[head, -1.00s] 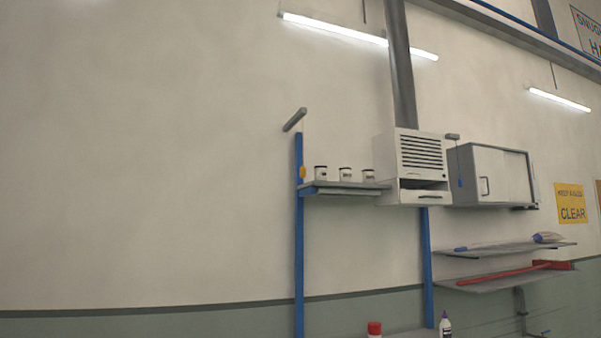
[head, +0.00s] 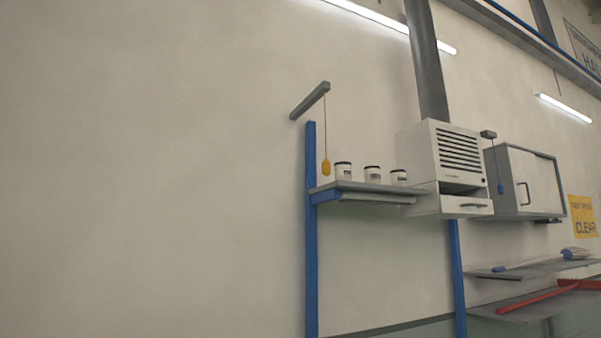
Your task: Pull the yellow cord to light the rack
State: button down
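The yellow cord (head: 325,125) hangs straight down from a grey bracket (head: 311,100) at the top of a blue post, with a yellow pull handle (head: 325,167) at its lower end. The rack is a blue-post frame (head: 311,250) with a grey shelf (head: 365,188) that holds three jars (head: 372,174). A long dark or unlit strip (head: 365,197) runs under the shelf. The handle hangs just above the left part of the shelf. My gripper is not in view.
A white vented unit (head: 445,150) stands right of the jars, with a grey duct above it. A grey cabinet (head: 525,180) and a blue-handled cord (head: 500,187) are further right. Lower shelves (head: 535,268) hold a red tool (head: 540,295). The wall at left is bare.

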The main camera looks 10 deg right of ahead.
aim_at(326, 167)
jog(key=i+j, duration=0.35)
jog(key=i, duration=0.2)
jog(key=i+j+z, duration=0.1)
jog(key=i+j, duration=0.2)
jog(key=i, duration=0.25)
